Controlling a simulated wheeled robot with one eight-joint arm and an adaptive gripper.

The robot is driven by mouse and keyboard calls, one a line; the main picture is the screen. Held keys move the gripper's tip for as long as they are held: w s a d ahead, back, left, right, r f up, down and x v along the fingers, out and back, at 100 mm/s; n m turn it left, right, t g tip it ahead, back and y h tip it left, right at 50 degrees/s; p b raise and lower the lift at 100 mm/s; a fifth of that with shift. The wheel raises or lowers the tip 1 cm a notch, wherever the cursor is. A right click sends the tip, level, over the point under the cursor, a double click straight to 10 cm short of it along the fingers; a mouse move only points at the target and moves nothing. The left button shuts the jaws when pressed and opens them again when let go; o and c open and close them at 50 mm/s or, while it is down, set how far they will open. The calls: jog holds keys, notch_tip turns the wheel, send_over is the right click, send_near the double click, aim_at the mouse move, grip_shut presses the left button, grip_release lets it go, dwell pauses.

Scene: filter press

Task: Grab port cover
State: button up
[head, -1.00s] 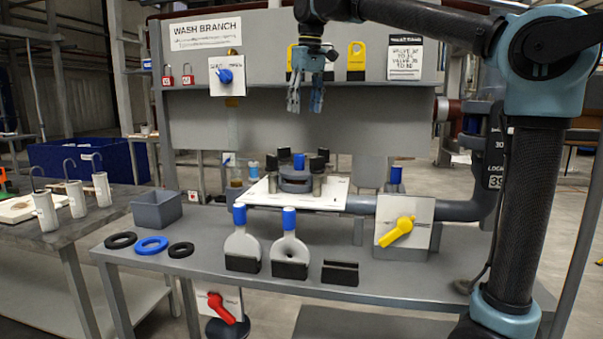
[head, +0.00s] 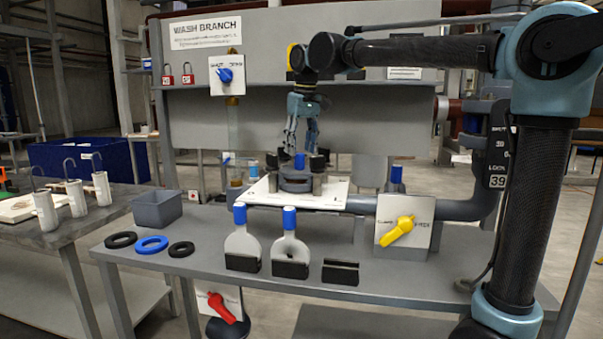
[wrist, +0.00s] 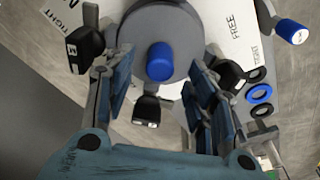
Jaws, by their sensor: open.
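The port cover (head: 294,181) is a grey round disc with a blue knob (head: 299,161) on top. It sits on a white plate (head: 336,190) with black-tipped clamps around it. In the wrist view the cover (wrist: 183,30) and its blue knob (wrist: 160,62) lie just ahead of my fingers. My gripper (head: 300,143) is open and points down above the cover, a little over the knob. In the wrist view the fingers of my gripper (wrist: 158,105) stand apart, and the knob appears between them and ahead. Nothing is between the fingers.
Black clamp ends (wrist: 86,47) stand close around the cover. Two blue-handled paddles (head: 242,240) stand in black holders at the bench front. Rings (head: 152,245) and a grey bin (head: 157,209) are at left. A yellow valve handle (head: 397,232) is at right.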

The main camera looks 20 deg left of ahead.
aim_at(300, 154)
jog(key=shift+w+a+f, duration=0.15)
jog(key=shift+f, duration=0.85)
jog(key=shift+w+a+f, duration=0.1)
jog(key=shift+a+f, duration=0.05)
jog(key=shift+f, duration=0.8)
grip_shut()
jog(key=shift+r, duration=0.1)
